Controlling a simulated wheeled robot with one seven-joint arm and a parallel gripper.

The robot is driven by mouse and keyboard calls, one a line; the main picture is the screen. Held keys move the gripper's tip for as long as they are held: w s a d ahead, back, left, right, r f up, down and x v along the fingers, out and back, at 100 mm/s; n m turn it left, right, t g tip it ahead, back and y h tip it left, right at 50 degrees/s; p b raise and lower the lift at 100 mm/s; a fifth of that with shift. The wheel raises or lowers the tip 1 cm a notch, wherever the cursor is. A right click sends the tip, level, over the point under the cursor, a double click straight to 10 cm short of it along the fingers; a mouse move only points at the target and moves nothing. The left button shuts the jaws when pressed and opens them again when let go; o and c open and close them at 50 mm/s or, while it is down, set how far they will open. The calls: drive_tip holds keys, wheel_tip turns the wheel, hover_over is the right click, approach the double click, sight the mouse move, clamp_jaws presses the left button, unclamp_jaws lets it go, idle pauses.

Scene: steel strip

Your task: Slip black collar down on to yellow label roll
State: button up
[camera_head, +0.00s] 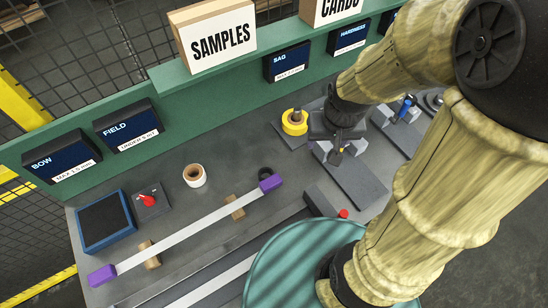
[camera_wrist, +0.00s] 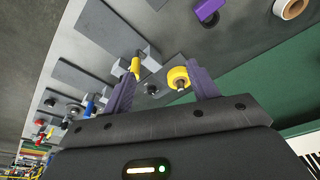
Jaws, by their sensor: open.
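The yellow label roll (camera_head: 294,122) stands on a grey plate at the back of the bench, with a dark post showing in its middle. It also shows in the wrist view (camera_wrist: 178,76), between my fingers in the picture, nearer the right one. The black collar (camera_head: 265,173) appears as a small dark ring on the bench, beside the purple end of the steel strip. My gripper (camera_head: 335,150) is right of the yellow roll, partly hidden by my arm. In the wrist view my gripper (camera_wrist: 164,78) is open, with nothing held between its fingers.
A steel strip (camera_head: 190,228) with purple ends lies across wooden blocks. A white roll (camera_head: 195,175) and blue-edged tray (camera_head: 104,224) stand left. Grey gauge blocks (camera_wrist: 85,85) are near my gripper. A green backboard (camera_head: 185,85) bounds the bench; a round teal top (camera_head: 295,265) is in front.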

drive_tip(key=shift+g, duration=0.5)
drive_tip(key=w+a+f, duration=0.1)
drive_tip(key=a, duration=0.1)
drive_tip(key=w+a+f+b, duration=0.2)
drive_tip(key=a, duration=0.1)
drive_tip(key=shift+w+a+f, duration=0.3)
drive_tip(key=shift+a+f, duration=0.05)
drive_tip(key=shift+f, duration=0.05)
drive_tip(key=c, duration=0.6)
drive_tip(key=shift+o, duration=0.2)
drive_tip(key=w+a+f+b, duration=0.1)
drive_tip(key=a+f, duration=0.1)
drive_tip(key=a, duration=0.3)
drive_tip(key=w+a+f+g+b, duration=0.1)
drive_tip(key=w+a+f, duration=0.1)
drive_tip(key=a, duration=0.4)
drive_tip(key=shift+f+b, duration=0.3)
drive_tip(key=shift+s, duration=0.1)
drive_tip(key=p, duration=0.2)
hover_over(260, 174)
wheel_tip(260, 174, down, 12)
drive_tip(key=shift+f, duration=0.1)
drive_tip(key=shift+f, duration=0.15)
drive_tip(key=shift+f+p, duration=0.85)
drive_tip(key=shift+f, duration=1.6)
